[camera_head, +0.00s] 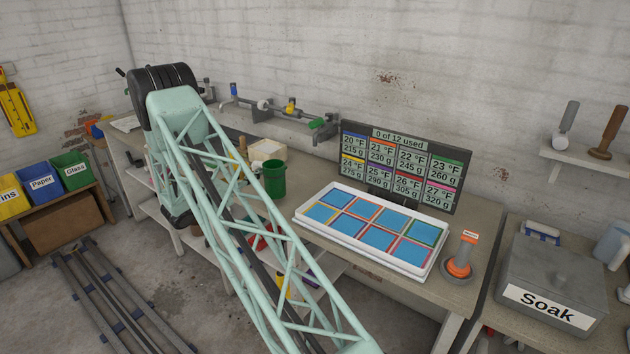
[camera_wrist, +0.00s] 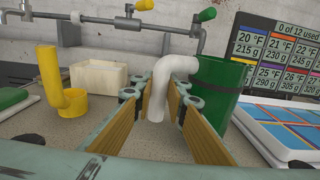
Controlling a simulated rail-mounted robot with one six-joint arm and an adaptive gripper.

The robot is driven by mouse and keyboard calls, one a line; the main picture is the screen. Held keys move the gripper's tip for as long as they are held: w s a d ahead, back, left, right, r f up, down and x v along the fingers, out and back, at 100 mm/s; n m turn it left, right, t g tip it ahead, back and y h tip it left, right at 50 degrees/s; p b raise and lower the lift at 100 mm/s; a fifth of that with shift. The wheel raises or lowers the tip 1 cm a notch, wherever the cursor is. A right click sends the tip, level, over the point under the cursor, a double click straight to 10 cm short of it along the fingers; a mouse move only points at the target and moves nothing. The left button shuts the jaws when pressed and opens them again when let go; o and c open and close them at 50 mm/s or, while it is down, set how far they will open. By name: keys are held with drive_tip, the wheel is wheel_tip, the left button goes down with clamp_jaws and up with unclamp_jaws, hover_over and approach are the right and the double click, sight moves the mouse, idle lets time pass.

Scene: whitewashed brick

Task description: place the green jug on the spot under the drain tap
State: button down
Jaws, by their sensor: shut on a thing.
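The green jug (camera_head: 273,180) shows beside my arm, at the bench's back. In the wrist view the green jug (camera_wrist: 222,92) is at the right, upright, with a white curved handle (camera_wrist: 178,66) on its left. My gripper (camera_wrist: 163,100) has its wood-coloured pads on either side of this handle and is shut on it. I cannot tell whether the jug's base touches the bench. A wall pipe with taps (camera_head: 275,108) runs behind, with blue, yellow and green handles. The green-handled tap (camera_wrist: 207,15) is above and behind the jug. I cannot make out a marked spot below the taps.
A yellow vessel (camera_wrist: 68,98) and a cream box (camera_wrist: 98,76) stand left of my gripper. A white tray of blue squares (camera_head: 305,222) lies right of the jug, before a display board (camera_head: 402,168). An orange-based object (camera_head: 460,262) stands at the bench's right end.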

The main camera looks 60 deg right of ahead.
drive_tip(key=s+d+g, duration=0.1)
drive_tip(key=s+d+f+m+g, duration=0.1)
drive_tip(key=d, duration=0.1)
drive_tip(key=s+d+m+g, duration=0.1)
drive_tip(key=d, duration=0.1)
drive_tip(key=shift+f+y, duration=0.3)
drive_tip(key=shift+f, duration=0.05)
drive_tip(key=x, duration=1.3)
drive_tip(key=shift+d, duration=0.25)
drive_tip(key=shift+x, duration=2.05)
drive_tip(key=shift+d+f, duration=0.2)
drive_tip(key=shift+d, duration=0.1)
drive_tip(key=shift+f, duration=0.55)
drive_tip(key=shift+a+f+b, duration=0.1)
drive_tip(key=shift+f+b, duration=0.1)
drive_tip(key=shift+b, duration=0.1)
drive_tip(key=c, duration=2.6)
unclamp_jaws()
